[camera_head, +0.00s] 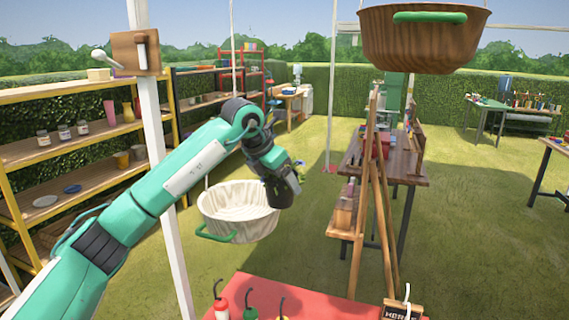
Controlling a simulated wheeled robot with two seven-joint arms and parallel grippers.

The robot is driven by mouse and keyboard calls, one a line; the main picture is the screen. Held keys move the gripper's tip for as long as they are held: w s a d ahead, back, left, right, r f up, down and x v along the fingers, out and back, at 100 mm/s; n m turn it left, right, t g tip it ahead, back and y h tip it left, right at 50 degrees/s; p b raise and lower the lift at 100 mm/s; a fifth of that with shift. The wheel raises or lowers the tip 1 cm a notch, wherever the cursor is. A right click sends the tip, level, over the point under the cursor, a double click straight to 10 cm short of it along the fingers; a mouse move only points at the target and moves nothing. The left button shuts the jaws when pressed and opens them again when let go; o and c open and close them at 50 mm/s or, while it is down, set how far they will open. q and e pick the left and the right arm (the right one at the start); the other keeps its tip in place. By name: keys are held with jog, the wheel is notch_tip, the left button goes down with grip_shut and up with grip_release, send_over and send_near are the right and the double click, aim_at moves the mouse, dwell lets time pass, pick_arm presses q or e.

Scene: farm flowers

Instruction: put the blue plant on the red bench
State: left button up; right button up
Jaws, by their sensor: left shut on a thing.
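My left gripper (283,195) points down and away in the middle of the view, its fingers mostly hidden by its own dark body. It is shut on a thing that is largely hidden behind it. A small blue and yellow-green bit (300,168) shows at its right edge and looks like part of the blue plant. A red surface (310,292) at the bottom, probably the red bench, is below and nearer than the gripper. My right gripper is not in view.
A whitish basket (240,212) with a green handle is beside and partly behind the gripper. A brown basket (425,38) hangs at upper right. Several bottles (250,302) stand on the red surface's near part. A wooden easel (375,200) and white post (160,150) flank the arm.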

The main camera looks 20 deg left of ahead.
pick_arm(q)
jog(key=s+d+f+m+g+y, duration=0.2)
jog(key=s+f+m+g, duration=0.9)
jog(key=s+f+m, duration=1.6)
jog(key=f+m+y, duration=0.1)
jog(key=m, duration=0.1)
jog(key=shift+f+m+g+y, duration=0.3)
jog(key=shift+f, duration=0.05)
jog(key=shift+a, duration=0.2)
